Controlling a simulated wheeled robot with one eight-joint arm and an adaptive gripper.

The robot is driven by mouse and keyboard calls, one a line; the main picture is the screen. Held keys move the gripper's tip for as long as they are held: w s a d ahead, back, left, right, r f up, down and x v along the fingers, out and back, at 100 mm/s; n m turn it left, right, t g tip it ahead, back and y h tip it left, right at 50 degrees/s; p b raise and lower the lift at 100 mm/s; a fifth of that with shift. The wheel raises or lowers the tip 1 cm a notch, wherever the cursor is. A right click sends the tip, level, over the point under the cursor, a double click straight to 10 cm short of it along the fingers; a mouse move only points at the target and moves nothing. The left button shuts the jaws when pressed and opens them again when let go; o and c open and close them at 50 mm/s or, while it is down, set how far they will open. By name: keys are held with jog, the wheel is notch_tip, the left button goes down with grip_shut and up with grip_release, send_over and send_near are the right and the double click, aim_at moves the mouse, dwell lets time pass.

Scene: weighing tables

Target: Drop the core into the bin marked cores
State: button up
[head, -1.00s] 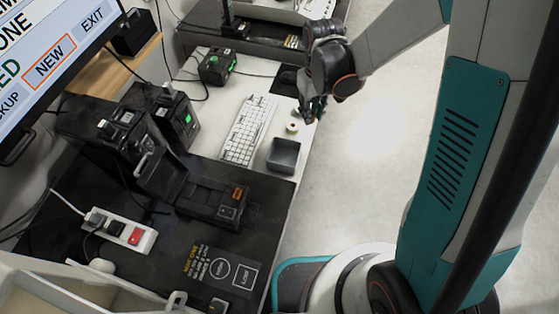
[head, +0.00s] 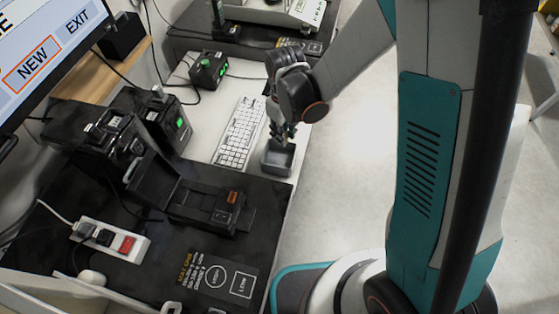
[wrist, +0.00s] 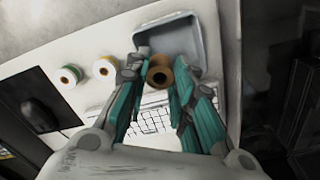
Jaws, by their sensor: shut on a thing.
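The core (wrist: 160,58), a short brown cardboard tube, shows in the wrist view between my fingertips. My gripper (wrist: 159,76) is shut on it, with the open end of the tube facing the camera. A grey open-topped bin (wrist: 202,52) lies just beyond and around the core in the wrist view. In the head view my gripper (head: 285,133) is at the near-side edge of the grey bin (head: 275,171), above its far end. The core is hidden there. I cannot read any marking on the bin.
Two rolls stand on the white table in the wrist view, one green-edged (wrist: 71,76) and one yellowish (wrist: 106,69). A white keyboard (head: 240,133) lies left of the bin. A black scale (head: 205,203) stands on the dark near table. Open floor is to the right.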

jog(key=shift+f, duration=0.15)
jog(key=o, duration=0.8)
notch_tip(320, 180, up, 12)
jog(key=shift+s+r, duration=0.1)
dwell(0.6)
jog(key=w+d+r+t+p, duration=0.2)
jog(key=w+d, duration=0.1)
jog(key=s+d+r+m+t, duration=0.1)
jog(key=s+d+r+m, duration=0.1)
jog(key=s, duration=0.3)
jog(key=s+d+r+m+t+b, duration=0.1)
jog(key=s+d+r+m+t, duration=0.1)
jog(key=s+d+r+m, duration=0.1)
jog(key=s+d+r+m+t+b, duration=0.1)
jog(key=s+d+r+m+t, duration=0.1)
jog(key=s+d+r, duration=0.3)
jog(key=shift+s+d+m, duration=0.25)
jog(key=shift+s+d, duration=0.1)
jog(key=shift+s, duration=0.35)
jog(key=shift+s+d+m, duration=0.25)
jog(key=shift+s+d, duration=0.05)
jog(key=shift+s, duration=0.4)
